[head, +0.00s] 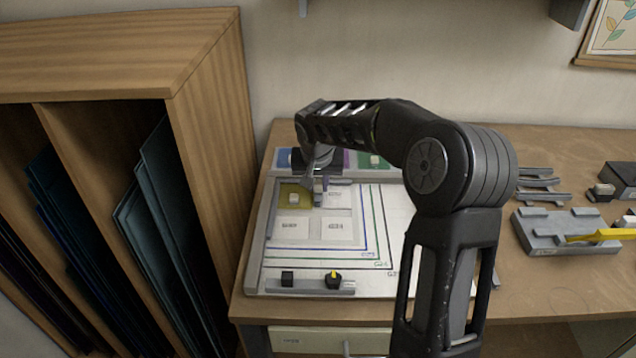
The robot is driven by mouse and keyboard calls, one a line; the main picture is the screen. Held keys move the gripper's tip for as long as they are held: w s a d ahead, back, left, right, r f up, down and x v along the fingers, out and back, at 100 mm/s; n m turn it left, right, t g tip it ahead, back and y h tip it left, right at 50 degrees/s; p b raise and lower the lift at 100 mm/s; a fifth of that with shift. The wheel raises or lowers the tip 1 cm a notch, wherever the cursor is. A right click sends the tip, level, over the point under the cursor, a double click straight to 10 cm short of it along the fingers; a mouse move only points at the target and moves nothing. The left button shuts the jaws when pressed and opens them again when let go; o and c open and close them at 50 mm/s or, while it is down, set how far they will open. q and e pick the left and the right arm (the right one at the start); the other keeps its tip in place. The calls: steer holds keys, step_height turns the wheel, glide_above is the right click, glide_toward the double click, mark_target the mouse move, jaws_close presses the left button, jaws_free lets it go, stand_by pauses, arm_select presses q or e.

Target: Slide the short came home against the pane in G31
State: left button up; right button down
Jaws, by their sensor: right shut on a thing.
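My right gripper (319,189) reaches down over the back left part of the white layout board (400,215). It is shut on a small grey piece, which looks like the short came; the fingers hide most of it. Whether the held piece touches the pane I cannot tell. Nested coloured outlines are drawn on the board; their labels are too small to read surely. My left gripper is not in view.
Blue, purple and green pieces sit behind the board. A grey fixture (545,243) with a yellow tool stands right. A wooden rack (215,150) stands close left.

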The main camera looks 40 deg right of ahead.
steer(key=shift+f+b, duration=0.25)
steer(key=shift+b, duration=0.25)
stand_by(1.2)
steer(key=shift+w+a+b, duration=0.35)
steer(key=shift+w+a, duration=0.05)
steer(key=shift+a, duration=0.2)
stand_by(1.3)
steer(key=c, duration=1.2)
jaws_free()
step_height(320, 180, up, 7)
steer(key=p, duration=0.4)
